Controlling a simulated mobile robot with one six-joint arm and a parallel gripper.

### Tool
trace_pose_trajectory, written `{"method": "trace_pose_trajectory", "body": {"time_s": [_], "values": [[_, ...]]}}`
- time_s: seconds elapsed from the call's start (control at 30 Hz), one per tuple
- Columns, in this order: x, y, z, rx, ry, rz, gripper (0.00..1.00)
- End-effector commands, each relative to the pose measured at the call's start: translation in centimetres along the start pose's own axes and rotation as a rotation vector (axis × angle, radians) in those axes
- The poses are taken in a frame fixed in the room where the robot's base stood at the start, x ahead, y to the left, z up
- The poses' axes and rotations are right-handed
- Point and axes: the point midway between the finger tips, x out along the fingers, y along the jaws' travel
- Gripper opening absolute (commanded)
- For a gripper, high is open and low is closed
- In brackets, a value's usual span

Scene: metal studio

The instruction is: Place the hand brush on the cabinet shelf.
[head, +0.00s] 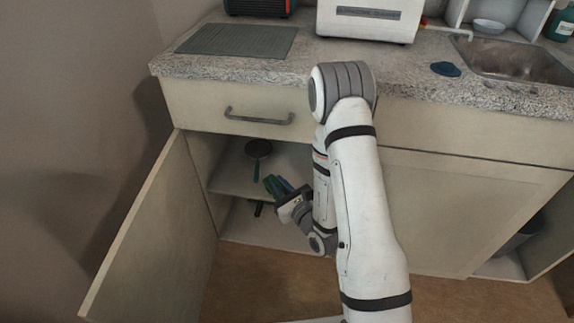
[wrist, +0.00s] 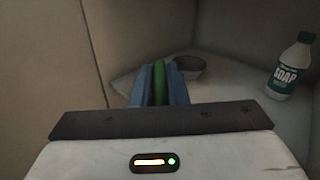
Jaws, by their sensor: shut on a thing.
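My gripper (head: 279,188) reaches into the open cabinet, at about the front edge of the cabinet shelf (head: 231,184). In the wrist view my gripper (wrist: 159,84) has its two blue fingers closed on a narrow green part, which I take for the hand brush (wrist: 159,72). Most of the brush is hidden by the fingers, and its bristles do not show clearly. In the head view a dark round thing with a blue handle (head: 258,149) lies on the shelf, left of and behind my gripper.
The cabinet door (head: 152,232) stands open at left. A drawer with a handle (head: 259,118) is above the opening. In the wrist view a soap bottle (wrist: 290,66) stands at right, and a dark round vessel (wrist: 188,70) sits behind the fingers.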

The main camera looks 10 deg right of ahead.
Motion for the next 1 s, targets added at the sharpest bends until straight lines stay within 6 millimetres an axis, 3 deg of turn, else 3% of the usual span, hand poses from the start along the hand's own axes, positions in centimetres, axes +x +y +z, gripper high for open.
{"method": "trace_pose_trajectory", "body": {"time_s": [0.03,0.3,0.6,0.73,1.0], "values": [[1.0,-1.4,0.0,-0.003,-0.005,-0.009,0.0],[6.0,-7.0,-0.6,-0.002,-0.003,-0.019,0.0],[10.5,-11.9,-1.0,-0.001,-0.001,-0.023,0.0],[10.5,-11.6,-3.2,0.004,0.004,-0.022,0.0],[10.5,-11.5,-5.0,0.002,0.003,-0.023,0.0]]}}
